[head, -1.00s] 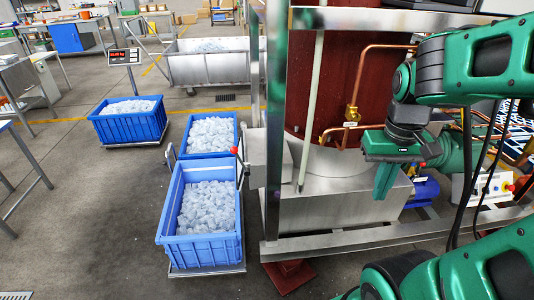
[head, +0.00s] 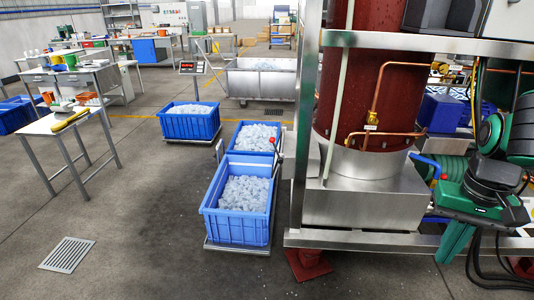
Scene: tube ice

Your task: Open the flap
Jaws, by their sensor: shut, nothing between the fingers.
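The tube ice machine has a dark red cylinder (head: 372,75) on a grey metal base (head: 370,200) inside a steel frame. On its left side a lever with a red knob (head: 273,140) stands beside the frame post, above the front blue crate. A flap itself cannot be made out clearly; the machine's left side is seen nearly edge-on. My gripper (head: 456,246) is at the lower right, its green fingers pointing down and shut with nothing held. It is well to the right of the lever, with the machine between them.
Blue crates of ice stand left of the machine: the front crate (head: 239,197), one behind it (head: 256,137) and one farther left (head: 190,123). A red foot plate (head: 307,264) lies under the frame rail (head: 365,240). The floor at front left, around a drain grate (head: 68,254), is clear.

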